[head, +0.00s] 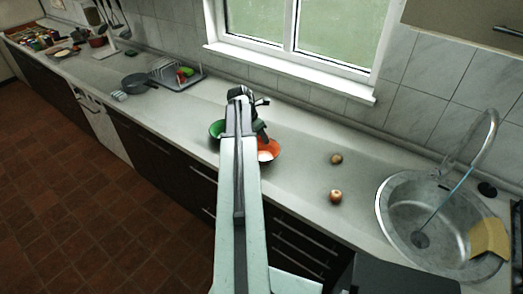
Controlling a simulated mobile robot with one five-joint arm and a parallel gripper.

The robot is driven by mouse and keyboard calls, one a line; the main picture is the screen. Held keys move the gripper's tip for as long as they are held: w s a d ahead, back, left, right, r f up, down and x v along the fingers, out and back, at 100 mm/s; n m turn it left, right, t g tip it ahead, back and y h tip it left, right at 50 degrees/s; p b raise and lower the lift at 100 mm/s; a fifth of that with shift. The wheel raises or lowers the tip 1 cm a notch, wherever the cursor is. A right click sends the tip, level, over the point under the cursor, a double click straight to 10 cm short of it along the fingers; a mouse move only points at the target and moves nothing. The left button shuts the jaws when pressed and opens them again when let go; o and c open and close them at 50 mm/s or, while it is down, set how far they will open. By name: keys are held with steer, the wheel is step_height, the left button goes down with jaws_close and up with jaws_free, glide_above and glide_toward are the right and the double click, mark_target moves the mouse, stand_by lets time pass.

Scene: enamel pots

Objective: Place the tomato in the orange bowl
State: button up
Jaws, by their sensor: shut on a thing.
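The orange bowl (275,152) stands on the counter just right of my arm, partly hidden by it. Something small and pale shows inside the bowl. My gripper (259,108) is over the counter near the orange bowl and a green bowl (215,130). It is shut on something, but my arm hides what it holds. I see no clear tomato. A small round orange-brown thing (336,196) lies on the counter to the right; I cannot tell whether it is a tomato or an onion.
A brownish round item (336,159) lies right of the bowls. The sink (395,215) with a tap and yellow cloth (488,240) is at the right. A dish rack (178,76) and a dark pan (137,82) stand at the back left. The window is behind.

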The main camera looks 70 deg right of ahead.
mark_target(264, 158)
step_height(264, 158, down, 10)
steer(key=b, duration=0.9)
steer(key=shift+f+b, duration=0.15)
steer(key=shift+b, duration=0.25)
steer(key=shift+r, duration=0.25)
steer(key=shift+f, duration=0.2)
steer(key=o, duration=1.1)
steer(key=shift+r, duration=0.1)
steer(key=shift+r+p, duration=0.2)
steer(key=shift+p, duration=0.2)
steer(key=p+v, duration=1)
steer(key=v, duration=0.2)
steer(key=shift+p, duration=0.4)
